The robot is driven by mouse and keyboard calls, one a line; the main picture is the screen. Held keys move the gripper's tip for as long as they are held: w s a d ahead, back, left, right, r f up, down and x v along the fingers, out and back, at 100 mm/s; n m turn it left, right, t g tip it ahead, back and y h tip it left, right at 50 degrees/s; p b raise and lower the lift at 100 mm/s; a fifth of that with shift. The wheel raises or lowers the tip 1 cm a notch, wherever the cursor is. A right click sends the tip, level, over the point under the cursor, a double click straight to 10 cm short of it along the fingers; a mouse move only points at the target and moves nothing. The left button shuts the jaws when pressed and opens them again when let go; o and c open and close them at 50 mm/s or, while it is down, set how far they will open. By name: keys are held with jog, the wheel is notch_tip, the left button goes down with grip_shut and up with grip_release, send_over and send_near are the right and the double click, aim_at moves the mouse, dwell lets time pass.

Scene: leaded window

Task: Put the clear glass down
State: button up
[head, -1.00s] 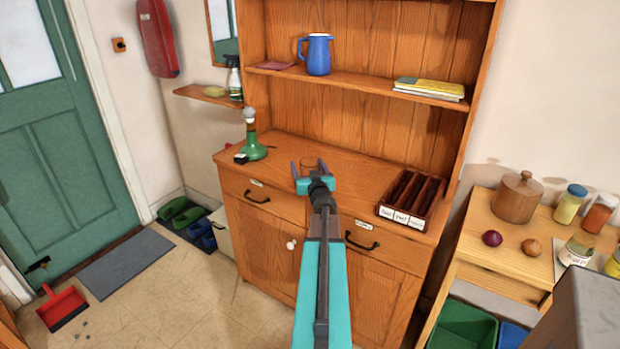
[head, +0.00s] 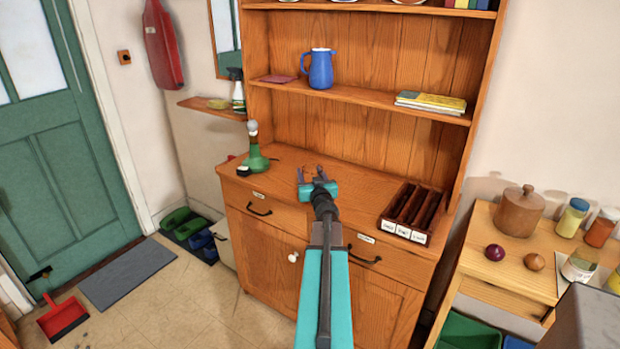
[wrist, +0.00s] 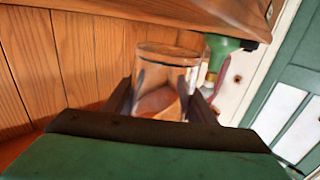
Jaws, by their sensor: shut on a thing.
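The clear glass (wrist: 165,80) is between the two fingers of my gripper (wrist: 163,103) in the wrist view, which is tilted. My gripper is shut on it, with a finger on each side. In the head view my gripper (head: 312,176) is over the middle of the dresser's worktop (head: 285,172). The glass is hard to make out there. I cannot tell from these views whether its base touches the worktop.
A green lamp (head: 256,160) stands left on the worktop, and a dark divided tray (head: 412,212) lies right. A blue jug (head: 320,70) and books (head: 430,102) are on the shelf (head: 370,95) above. Worktop around my gripper is clear.

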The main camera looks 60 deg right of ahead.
aim_at(310, 178)
jog(key=shift+s+a+r, duration=0.2)
jog(key=shift+a+r, duration=0.05)
jog(key=shift+r, duration=0.3)
jog(key=p+v, duration=0.2)
jog(key=v, duration=0.1)
jog(key=r+p+v, duration=0.1)
jog(key=p+v, duration=0.1)
jog(key=v, duration=0.1)
jog(key=w+a+p+v, duration=0.1)
jog(key=p+v, duration=0.1)
jog(key=v, duration=0.2)
jog(key=shift+s+r, duration=0.1)
jog(key=shift+r, duration=0.1)
jog(key=a+p, duration=0.1)
jog(key=p, duration=0.3)
jog(key=shift+s+p, duration=0.25)
jog(key=shift+p, duration=0.1)
jog(key=shift+s+p, duration=0.1)
jog(key=shift+p, duration=0.3)
jog(key=p+v, duration=0.3)
jog(key=p, duration=0.3)
jog(key=shift+s+a+p, duration=0.2)
jog(key=shift+a+p, duration=0.2)
